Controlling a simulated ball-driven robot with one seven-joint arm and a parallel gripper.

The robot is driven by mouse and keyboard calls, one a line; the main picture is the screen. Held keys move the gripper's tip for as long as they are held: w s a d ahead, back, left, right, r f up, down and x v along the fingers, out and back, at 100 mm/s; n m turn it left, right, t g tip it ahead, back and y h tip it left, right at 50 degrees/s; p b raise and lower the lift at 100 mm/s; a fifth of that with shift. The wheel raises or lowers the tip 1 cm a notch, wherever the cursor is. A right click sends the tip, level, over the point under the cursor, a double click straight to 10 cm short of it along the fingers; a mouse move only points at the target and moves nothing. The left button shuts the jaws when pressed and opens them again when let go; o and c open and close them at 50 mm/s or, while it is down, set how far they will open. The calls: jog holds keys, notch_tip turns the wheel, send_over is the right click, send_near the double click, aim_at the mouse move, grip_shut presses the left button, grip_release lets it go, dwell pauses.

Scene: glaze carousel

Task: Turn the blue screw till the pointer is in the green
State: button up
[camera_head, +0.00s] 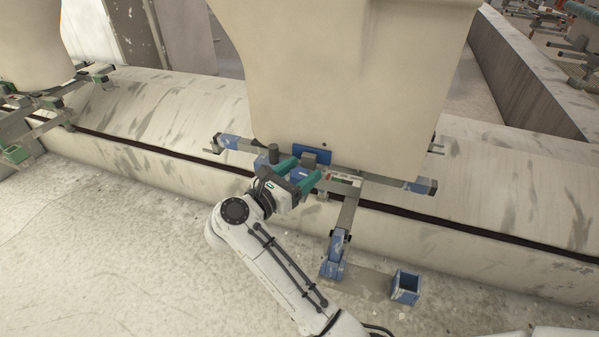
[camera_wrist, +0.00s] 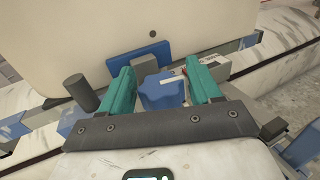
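The blue screw has a lobed knob (camera_wrist: 160,92), seen in the wrist view between the two teal fingers of my gripper (camera_wrist: 157,66). The fingers stand apart, one on each side of the knob, with a narrow gap at the left; contact at the right cannot be told. In the head view my gripper (camera_head: 296,173) is at the clamp under the large cream vessel, with a bit of the blue knob (camera_head: 299,174) between its fingers. A pale scale plate (camera_head: 342,179) with red and dark green marks lies just right of it. The pointer's position is too small to read.
The cream vessel (camera_head: 345,70) rises directly behind the clamp. A dark upright cylinder (camera_wrist: 81,93) stands left of my gripper. A blue lever arm (camera_head: 335,256) reaches down toward the floor, near a small blue open box (camera_head: 405,287). The floor at left is clear.

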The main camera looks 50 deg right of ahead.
jog(key=shift+o, duration=1)
jog(key=a+p, duration=0.2)
jog(key=a, duration=0.8)
jog(key=shift+w+a, duration=0.15)
jog(key=shift+a, duration=0.25)
